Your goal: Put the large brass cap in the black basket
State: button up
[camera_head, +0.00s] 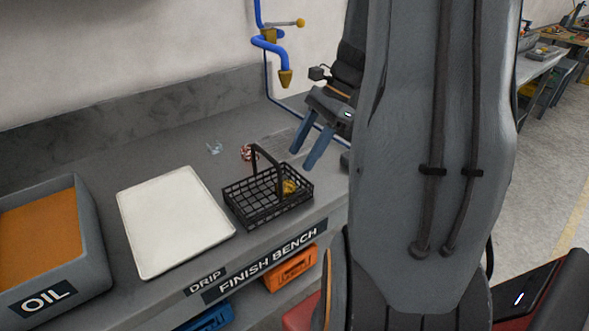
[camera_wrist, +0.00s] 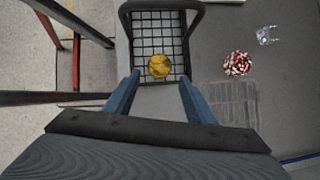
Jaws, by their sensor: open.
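The large brass cap (camera_head: 289,187) lies inside the black basket (camera_head: 240,213), near the basket's right end in the head view. In the wrist view the cap (camera_wrist: 159,67) rests on the wire-mesh floor of the basket (camera_wrist: 128,40), close to the end nearest my gripper. My gripper (camera_head: 304,156) is above the bench, behind and to the right of the basket. Its two blue fingers are apart with nothing between them. In the wrist view the open gripper (camera_wrist: 159,82) points toward the basket and the cap. The basket's handle stands up over its middle.
A white tray (camera_head: 172,222) lies left of the basket, and a grey OIL bin (camera_head: 88,240) stands farther left. A red-and-white object (camera_head: 248,152) and a small clear piece (camera_head: 214,148) lie behind the basket. A blue pipe with a brass nozzle (camera_head: 286,78) hangs over the bench.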

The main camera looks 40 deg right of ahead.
jog(key=v, duration=0.3)
jog(key=shift+d+r, duration=0.15)
jog(key=shift+r, duration=0.15)
jog(key=shift+s, duration=0.1)
dwell(0.3)
